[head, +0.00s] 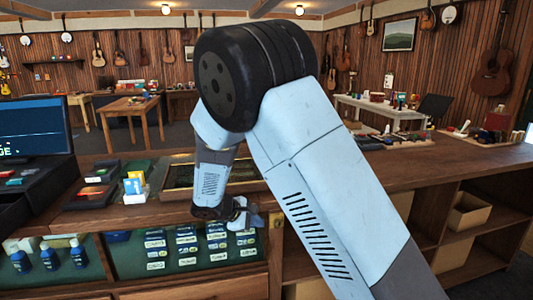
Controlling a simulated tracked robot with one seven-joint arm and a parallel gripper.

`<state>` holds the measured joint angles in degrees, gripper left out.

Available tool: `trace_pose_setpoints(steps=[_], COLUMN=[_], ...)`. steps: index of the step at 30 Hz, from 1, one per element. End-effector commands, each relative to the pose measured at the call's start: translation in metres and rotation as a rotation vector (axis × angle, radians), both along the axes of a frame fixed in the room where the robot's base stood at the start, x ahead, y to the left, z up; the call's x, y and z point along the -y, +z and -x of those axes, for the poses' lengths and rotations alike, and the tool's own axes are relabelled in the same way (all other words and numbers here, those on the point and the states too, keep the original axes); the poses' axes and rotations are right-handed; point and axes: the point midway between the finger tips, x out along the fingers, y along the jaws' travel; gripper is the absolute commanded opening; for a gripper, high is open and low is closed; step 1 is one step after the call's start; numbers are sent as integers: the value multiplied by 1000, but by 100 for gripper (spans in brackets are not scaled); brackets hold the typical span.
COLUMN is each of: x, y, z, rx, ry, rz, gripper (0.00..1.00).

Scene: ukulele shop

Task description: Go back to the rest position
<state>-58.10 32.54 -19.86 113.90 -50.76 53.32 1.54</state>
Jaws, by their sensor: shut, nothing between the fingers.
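My gripper (246,214) shows in the head view at the front edge of the wooden counter (165,213), left of my upper arm. It is shut and holds nothing. My arm is bent, with its elbow raised in the middle of the picture and the forearm hanging down toward the counter. A dark framed tray (180,185) lies on the counter just behind the gripper and is partly hidden by the forearm.
A monitor (35,128) and small card boxes (92,196) stand on the counter's left. Blue bottles (50,258) and labelled packets (187,250) sit below the counter top. Open shelves (478,240) are at right. A white table (375,106) and a wooden table (130,107) stand behind.

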Motion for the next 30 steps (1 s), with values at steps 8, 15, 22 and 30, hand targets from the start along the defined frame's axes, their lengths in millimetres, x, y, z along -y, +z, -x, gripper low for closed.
trace_pose_setpoints(steps=[8,15,22,30], x=[72,126,171,214], y=[59,103,142,182], z=[17,43,77,125], rx=[1,19,53,114], ry=[-221,-388,-533,-683], rz=[-209,-382,-543,-726], gripper=[0,0,0,0])
